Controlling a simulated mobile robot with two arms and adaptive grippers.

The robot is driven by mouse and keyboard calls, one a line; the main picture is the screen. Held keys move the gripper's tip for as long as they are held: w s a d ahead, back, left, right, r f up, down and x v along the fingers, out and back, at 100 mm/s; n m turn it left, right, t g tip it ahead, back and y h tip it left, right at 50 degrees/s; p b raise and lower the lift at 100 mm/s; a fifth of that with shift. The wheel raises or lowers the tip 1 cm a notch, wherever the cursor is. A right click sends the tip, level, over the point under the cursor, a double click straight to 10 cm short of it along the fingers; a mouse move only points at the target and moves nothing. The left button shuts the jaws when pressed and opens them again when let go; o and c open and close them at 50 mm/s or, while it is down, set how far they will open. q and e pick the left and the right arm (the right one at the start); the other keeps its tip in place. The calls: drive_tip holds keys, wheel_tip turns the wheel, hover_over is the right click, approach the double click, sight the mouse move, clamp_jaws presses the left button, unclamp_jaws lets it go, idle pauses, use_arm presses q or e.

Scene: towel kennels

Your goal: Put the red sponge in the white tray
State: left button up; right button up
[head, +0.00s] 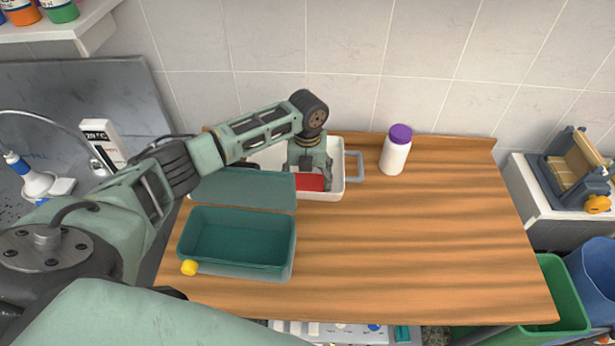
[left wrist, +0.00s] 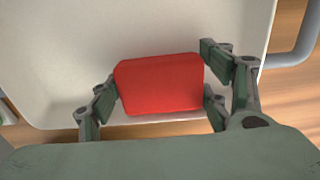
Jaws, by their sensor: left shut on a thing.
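The red sponge (head: 309,182) is in or just above the white tray (head: 338,160) at the back of the wooden table. My left gripper (head: 309,172) reaches down over the tray from above and is shut on the sponge. In the left wrist view the red sponge (left wrist: 160,84) sits between the fingers of my left gripper (left wrist: 160,92), with the white tray (left wrist: 190,25) behind it. I cannot tell whether the sponge touches the tray floor. My right gripper is not in view.
A white bottle with a purple cap (head: 396,152) stands right of the tray. The table's right side (head: 440,240) is clear.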

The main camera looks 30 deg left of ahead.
use_arm(q)
drive_tip(key=shift+f, duration=0.1)
drive_tip(key=shift+f, duration=0.1)
drive_tip(key=o, duration=0.9)
drive_tip(key=shift+c, duration=0.2)
drive_tip(key=o, duration=0.4)
drive_tip(key=shift+c, duration=0.2)
